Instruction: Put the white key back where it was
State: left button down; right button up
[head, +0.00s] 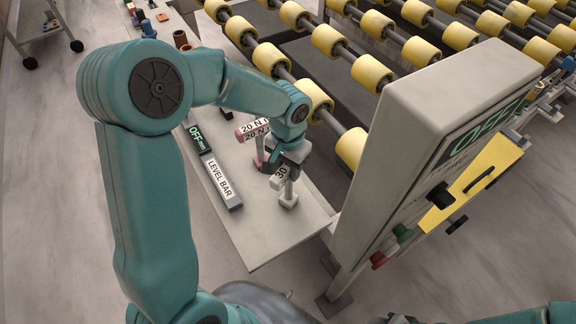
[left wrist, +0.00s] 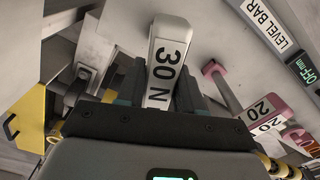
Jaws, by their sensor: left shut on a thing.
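The white key (left wrist: 165,52), labelled 30 N, stands between the fingers of my left gripper (left wrist: 155,95) in the left wrist view. In the head view my left gripper (head: 282,172) points down over the near part of the bench and is shut on the white key (head: 289,198). The key's lower end is close to the bench top; I cannot tell whether it touches. Only a dark tip at the bottom edge of the head view may belong to my right gripper (head: 402,319).
The grey bench (head: 262,236) also holds the level bar (head: 222,181) and a gauge reading OFF (head: 196,135). A tall console (head: 400,130) stands to the right. A conveyor with yellow rollers (head: 328,40) runs behind. The bench's near corner is clear.

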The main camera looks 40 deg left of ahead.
pick_arm(q)
jog(key=shift+s+f, duration=0.1)
jog(key=shift+f, duration=0.1)
jog(key=c, duration=0.8)
grip_release()
jog(key=shift+o, duration=0.4)
jog(key=shift+w, duration=0.25)
jog(key=shift+s+r, duration=0.15)
jog(key=shift+s, duration=0.05)
notch_tip(320, 180, up, 12)
jog(key=shift+w, duration=0.15)
